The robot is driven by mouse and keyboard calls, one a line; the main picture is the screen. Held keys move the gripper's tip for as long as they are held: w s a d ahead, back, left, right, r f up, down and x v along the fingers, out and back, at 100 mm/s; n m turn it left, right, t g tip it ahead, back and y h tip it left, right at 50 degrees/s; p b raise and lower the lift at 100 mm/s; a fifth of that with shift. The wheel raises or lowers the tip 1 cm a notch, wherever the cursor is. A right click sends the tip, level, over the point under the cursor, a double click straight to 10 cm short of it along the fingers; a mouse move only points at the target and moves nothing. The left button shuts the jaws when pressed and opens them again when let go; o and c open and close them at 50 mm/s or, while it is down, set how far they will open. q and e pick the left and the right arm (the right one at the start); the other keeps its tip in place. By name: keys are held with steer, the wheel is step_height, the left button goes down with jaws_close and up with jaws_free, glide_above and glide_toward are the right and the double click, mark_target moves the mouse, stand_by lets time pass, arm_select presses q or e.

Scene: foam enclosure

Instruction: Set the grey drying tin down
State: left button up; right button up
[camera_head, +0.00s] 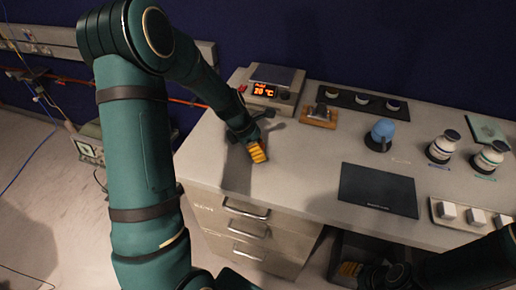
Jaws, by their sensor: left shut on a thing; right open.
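My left gripper (257,152) reaches down over the left part of the bench top, with its orange-yellow finger pads just above or at the surface. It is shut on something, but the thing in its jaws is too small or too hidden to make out. I cannot pick out the grey drying tin for certain; it may be what the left gripper holds. My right gripper (350,268) is open and low at the bottom right, in front of the bench, beside the dark open space under it.
A hotplate (271,88) reading 20 °C stands behind the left gripper. A black strip (346,101) holds small round items.

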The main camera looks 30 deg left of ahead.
arm_select(q)
steer(key=shift+r, duration=0.15)
steer(key=o, duration=1.3)
steer(key=shift+f, duration=0.2)
steer(key=shift+c, duration=0.2)
steer(key=shift+s+a+r, duration=0.1)
steer(key=shift+r, duration=0.45)
steer(key=p+v, duration=0.2)
steer(key=v, duration=0.8)
steer(key=shift+p, duration=0.4)
steer(key=shift+o, duration=0.5)
steer(key=shift+s+a+r, duration=0.15)
steer(key=shift+a+r, duration=0.05)
steer(key=shift+r, duration=0.35)
